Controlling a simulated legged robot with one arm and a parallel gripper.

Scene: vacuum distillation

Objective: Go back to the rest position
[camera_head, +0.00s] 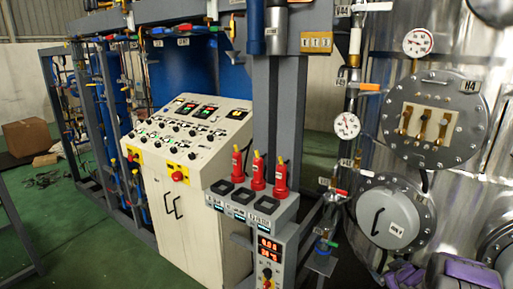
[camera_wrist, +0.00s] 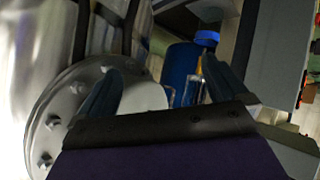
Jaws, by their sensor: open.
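My gripper (camera_wrist: 160,72) shows in the wrist view with its two dark fingers spread apart. I see nothing held between them. Behind the fingers are a round bolted metal flange (camera_wrist: 62,118) at the left and a blue cylinder (camera_wrist: 180,68) near the middle. In the head view a purple and grey part of my arm shows at the bottom right corner, in front of the steel vessel (camera_head: 380,105). The fingers cannot be made out in that view.
A white control panel (camera_head: 180,215) stands left of centre. Three red bottles (camera_head: 258,172) stand on a grey unit (camera_head: 272,222). Gauges (camera_head: 347,126), valves and a handled round hatch (camera_head: 398,222) are close at the right. Green floor (camera_head: 95,245) is open at the left.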

